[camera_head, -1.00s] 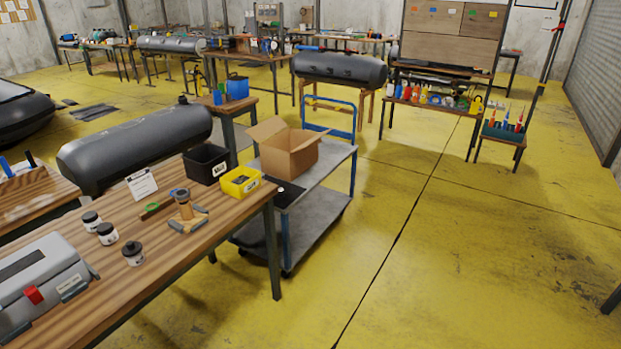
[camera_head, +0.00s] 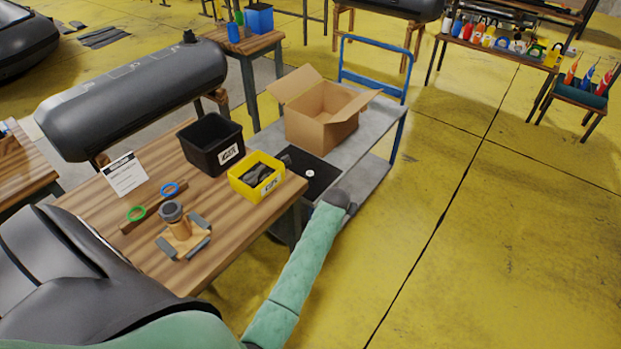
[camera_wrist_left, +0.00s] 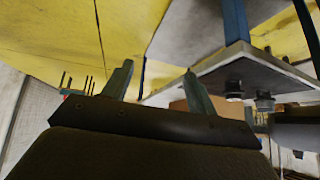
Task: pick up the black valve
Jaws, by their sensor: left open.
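On the wooden workbench (camera_head: 230,215) a wooden stand (camera_head: 180,229) carries a dark grey round cap (camera_head: 171,211). A yellow bin (camera_head: 243,188) near the bench's right corner holds dark pieces (camera_head: 258,172). I cannot tell which of these is the black valve. My left arm crosses the lower part of the head view. Its gripper end (camera_head: 337,198) is over the cart, right of the yellow bin; its fingers are not clear there. In the left wrist view my left gripper (camera_wrist_left: 159,76) is open, with nothing between its fingers. My right gripper is not in view.
A black bin (camera_head: 199,151), a sign (camera_head: 124,174), a green ring (camera_head: 136,213) and a blue ring (camera_head: 170,189) are on the bench. The blue-handled cart (camera_head: 372,122) beside it holds an open cardboard box (camera_head: 318,122) and a black mat (camera_head: 308,172).

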